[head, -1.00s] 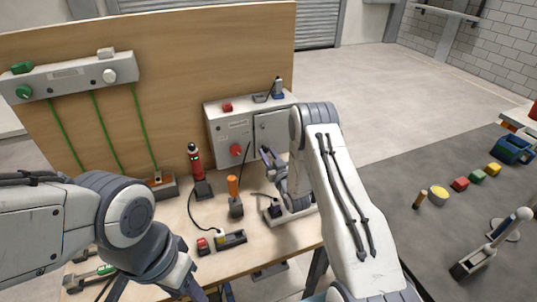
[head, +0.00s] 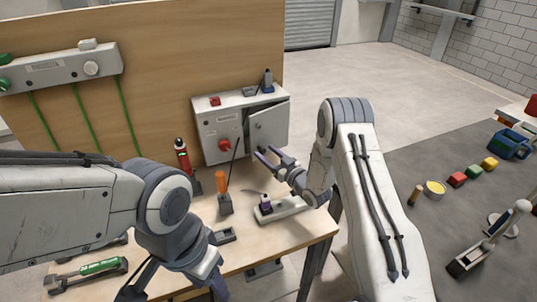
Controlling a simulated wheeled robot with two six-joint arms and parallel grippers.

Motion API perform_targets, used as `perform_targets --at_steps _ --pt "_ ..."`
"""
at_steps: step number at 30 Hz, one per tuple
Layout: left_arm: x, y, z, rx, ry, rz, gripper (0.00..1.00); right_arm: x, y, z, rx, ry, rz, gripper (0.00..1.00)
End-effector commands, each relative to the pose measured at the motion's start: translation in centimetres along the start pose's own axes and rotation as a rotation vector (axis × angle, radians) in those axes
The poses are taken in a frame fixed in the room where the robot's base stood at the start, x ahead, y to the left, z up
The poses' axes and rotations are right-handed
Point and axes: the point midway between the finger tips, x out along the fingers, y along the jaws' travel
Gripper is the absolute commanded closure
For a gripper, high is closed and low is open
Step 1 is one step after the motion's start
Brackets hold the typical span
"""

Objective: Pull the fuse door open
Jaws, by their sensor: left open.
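The fuse door (head: 268,126) is the grey right-hand panel of the cabinet (head: 222,128) at the back of the bench. It stands ajar, its left edge out from the cabinet with a dark gap behind it. My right gripper (head: 266,153) is just below and in front of the door's lower edge. Its two fingers are apart with nothing seen between them. I cannot tell whether they touch the door. My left gripper (head: 213,286) is at the bottom edge of the view, partly cut off and well away from the door.
A red knob (head: 224,145) is on the cabinet front. A red cylinder (head: 182,153), an orange-handled tool (head: 222,184) and a small purple-topped item (head: 266,204) stand on the bench (head: 303,231). A wooden panel (head: 150,100) rises behind.

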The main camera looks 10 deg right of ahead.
Motion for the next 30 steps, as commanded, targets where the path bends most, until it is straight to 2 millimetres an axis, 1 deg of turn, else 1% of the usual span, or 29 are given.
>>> perform_targets --at_steps 5,8,11,14,18,22,27,30 --pt "0.0 0.0 0.0 0.0 0.0 0.0 0.5 0.0 -0.1 0.1 0.001 -0.001 -0.001 0.39" --pt "0.2 0.0 0.0 0.0 0.0 0.0 0.5 -0.4 0.0 0.1 0.001 -0.002 0.001 0.39" --pt "0.7 -0.1 0.0 0.0 0.0 0.0 0.5 -1.5 0.1 0.3 0.002 -0.002 0.002 0.39" --pt "1.5 -0.1 0.1 0.001 0.0 0.0 0.5 -3.4 0.1 0.4 0.002 -0.002 0.003 0.39" --pt "2.5 -0.2 0.1 0.001 0.0 0.0 0.5 -6.3 0.2 0.5 0.002 -0.003 0.005 0.39" --pt "3.1 -0.2 0.2 0.002 0.0 0.0 0.5 -8.5 0.1 0.3 0.002 -0.002 0.003 0.39" --pt "3.5 -0.2 0.2 0.001 0.0 0.0 0.5 -10.2 0.1 0.1 0.0 -0.001 0.002 0.39" --pt "3.5 -0.3 0.2 0.001 0.0 0.0 0.5 -10.5 0.0 0.1 0.0 -0.001 0.0 0.39"
